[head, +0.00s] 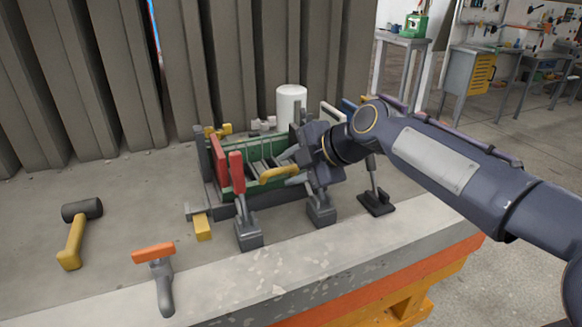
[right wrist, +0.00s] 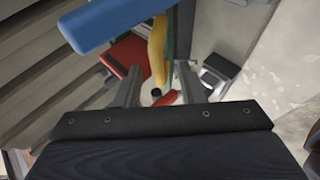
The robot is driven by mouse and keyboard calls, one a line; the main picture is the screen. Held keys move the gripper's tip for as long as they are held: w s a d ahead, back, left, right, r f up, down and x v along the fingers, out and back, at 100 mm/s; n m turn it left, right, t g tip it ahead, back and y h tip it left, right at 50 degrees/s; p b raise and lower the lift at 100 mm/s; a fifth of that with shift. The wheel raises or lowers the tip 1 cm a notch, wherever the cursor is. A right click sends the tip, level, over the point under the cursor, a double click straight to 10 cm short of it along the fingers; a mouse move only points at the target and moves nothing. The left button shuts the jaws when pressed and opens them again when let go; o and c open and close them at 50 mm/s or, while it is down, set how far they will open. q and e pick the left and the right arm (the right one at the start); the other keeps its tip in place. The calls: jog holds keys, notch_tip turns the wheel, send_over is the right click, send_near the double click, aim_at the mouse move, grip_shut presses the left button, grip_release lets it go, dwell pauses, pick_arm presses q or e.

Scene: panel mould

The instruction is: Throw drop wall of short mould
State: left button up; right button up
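The mould (head: 222,190) stands on the bench with a dark base, green walls and grey bars inside. A red plate (head: 219,160) stands at its left end. A yellow curved handle (head: 279,174) lies across the front, and it also shows in the right wrist view (right wrist: 157,50). My right gripper (head: 288,166) is at the mould's front right, close to the yellow handle. Its fingers (right wrist: 159,88) are apart in the right wrist view, with nothing seen gripped. Whether they touch the handle cannot be told. The arm hides the mould's right part. My left gripper is not in view.
A red-handled clamp (head: 238,180) and a black clamp base (head: 376,202) stand along the front. A mallet (head: 76,233) and an orange-handled tool (head: 157,270) lie at left. A white cylinder (head: 291,103) stands behind. The bench's left is mostly clear.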

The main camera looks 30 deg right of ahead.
jog(key=v, duration=0.7)
jog(key=shift+p, duration=0.3)
jog(key=shift+s, duration=0.1)
jog(key=s+a+f+m+g, duration=0.2)
jog(key=s+a+f+m, duration=0.2)
jog(key=s+f+m, duration=0.55)
jog(key=s+a+f+m+g, duration=0.1)
jog(key=s+a+f+m, duration=0.2)
jog(key=s+f+m, duration=0.7)
notch_tip(320, 180, up, 17)
jog(key=m+p, duration=0.1)
jog(key=p, duration=1.7)
jog(key=shift+w+g+h+p, duration=0.3)
jog(key=shift+w+p, duration=0.05)
jog(key=shift+w, duration=0.05)
jog(key=shift+r, duration=0.15)
